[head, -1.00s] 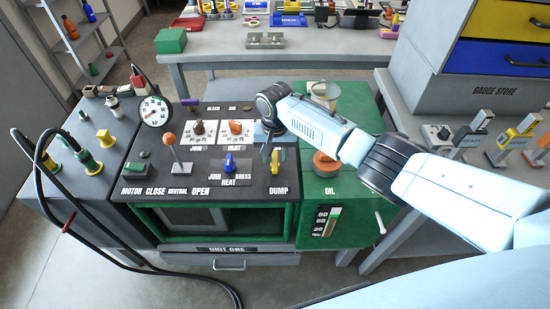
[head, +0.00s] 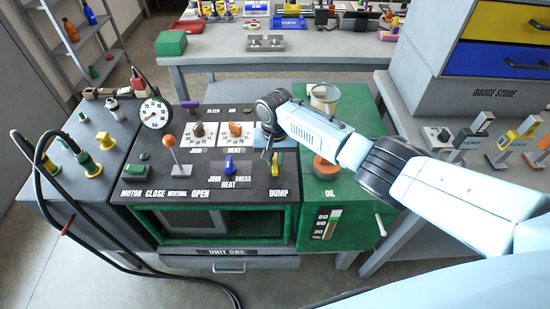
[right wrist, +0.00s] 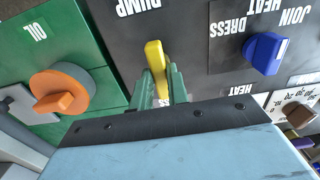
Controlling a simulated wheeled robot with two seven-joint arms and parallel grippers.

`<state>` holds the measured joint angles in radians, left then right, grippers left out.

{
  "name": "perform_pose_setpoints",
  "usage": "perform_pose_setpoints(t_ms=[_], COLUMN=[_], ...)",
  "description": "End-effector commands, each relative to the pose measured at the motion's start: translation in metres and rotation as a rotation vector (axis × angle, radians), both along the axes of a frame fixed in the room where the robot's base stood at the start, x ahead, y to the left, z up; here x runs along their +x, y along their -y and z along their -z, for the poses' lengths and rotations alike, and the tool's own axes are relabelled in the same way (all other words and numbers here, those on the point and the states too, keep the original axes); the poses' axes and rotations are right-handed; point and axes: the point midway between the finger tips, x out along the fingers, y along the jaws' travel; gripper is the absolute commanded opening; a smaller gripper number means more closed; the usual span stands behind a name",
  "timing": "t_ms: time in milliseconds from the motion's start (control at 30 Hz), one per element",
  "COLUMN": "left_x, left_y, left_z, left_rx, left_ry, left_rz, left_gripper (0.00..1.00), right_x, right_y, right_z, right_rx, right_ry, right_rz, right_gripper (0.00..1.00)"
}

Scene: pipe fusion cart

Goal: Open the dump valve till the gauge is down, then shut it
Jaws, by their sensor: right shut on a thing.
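The dump valve's yellow handle (head: 277,163) stands on the dark sloped panel above the DUMP label. In the head view my right gripper (head: 271,154) is over it and hides part of it. In the right wrist view the yellow handle (right wrist: 154,58) shows between the green fingers of my right gripper (right wrist: 161,88), which are shut on it. The handle's long side points toward the DUMP lettering. The round white pressure gauge (head: 155,113) is at the panel's upper left; its needle is too small to read. My left gripper is not in view.
The orange oil cap (head: 325,168) is on the green tank to the right. Black hoses (head: 75,200) loop at the left.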

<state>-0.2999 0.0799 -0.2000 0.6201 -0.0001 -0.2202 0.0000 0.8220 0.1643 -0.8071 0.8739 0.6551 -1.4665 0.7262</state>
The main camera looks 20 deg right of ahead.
Motion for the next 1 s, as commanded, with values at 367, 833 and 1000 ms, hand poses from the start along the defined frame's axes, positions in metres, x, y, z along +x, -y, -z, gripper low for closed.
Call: perform_pose_setpoints(t_ms=[367,833,1000], left_x=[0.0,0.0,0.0], left_y=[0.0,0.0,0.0], left_z=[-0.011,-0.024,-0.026], left_rx=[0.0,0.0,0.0], left_ry=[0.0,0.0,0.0], left_rz=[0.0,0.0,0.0], left_gripper=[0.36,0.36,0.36], right_x=[-0.001,0.0,0.0], right_y=[-0.001,0.0,0.0], right_z=[-0.001,-0.001,-0.001], right_rx=[0.001,0.001,0.001], right_ry=[-0.003,-0.002,0.0], right_rz=[-0.196,-0.636,-0.798], right_gripper=[0.0,0.0,0.0])
